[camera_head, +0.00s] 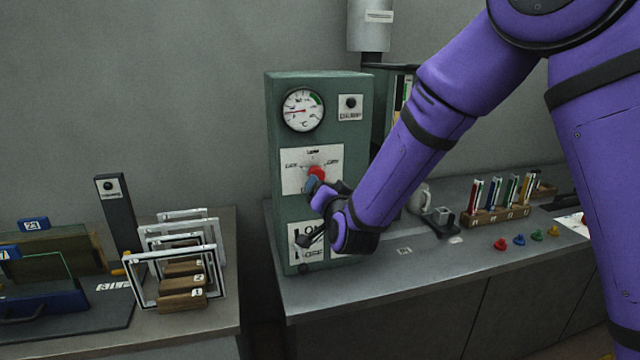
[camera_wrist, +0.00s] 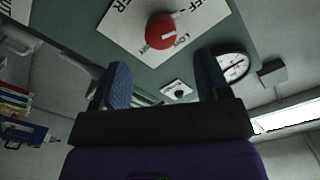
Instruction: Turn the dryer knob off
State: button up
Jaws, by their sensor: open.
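The dryer is a green upright box (camera_head: 286,185) on the grey counter. Its red knob (camera_head: 316,173) sits on a white lettered plate (camera_head: 296,158) below the round dial. In the wrist view the red knob (camera_wrist: 160,31) has a white mark on it, and the plate (camera_wrist: 125,22) carries partly readable lettering. My gripper (camera_head: 317,188) is at the box's front, close to the knob and partly covering it. In the wrist view its two blue fingers (camera_wrist: 161,62) are apart and empty, with the knob beyond their tips. I cannot tell whether they touch it.
The dial (camera_head: 303,110) and a small black knob (camera_head: 350,102) are above. Wooden-based frames (camera_head: 185,275) stand on the left bench. A holder with coloured items (camera_head: 500,212) and several small coloured pieces (camera_head: 519,240) are on the right.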

jog(key=shift+v, duration=1.15)
jog(key=s+d+r+n+g+h, duration=0.1)
jog(key=s+d+r+n+g, duration=0.15)
jog(key=s+d+r, duration=0.4)
jog(key=s+d+r+n+g+h, duration=0.1)
jog(key=s+d+r+g, duration=0.25)
jog(key=d, duration=0.55)
jog(key=s+d+g+h, duration=0.1)
jog(key=s+d, duration=0.3)
jog(key=s, duration=0.4)
jog(key=s+d+r+g+h, duration=0.1)
jog(key=s+d+g, duration=0.2)
jog(key=s+d, duration=0.2)
jog(key=s+d+r+g+h, duration=0.1)
jog(key=s+d, duration=0.4)
jog(key=s, duration=0.6)
jog(key=shift+s+g, duration=0.3)
jog(key=shift+g, duration=0.3)
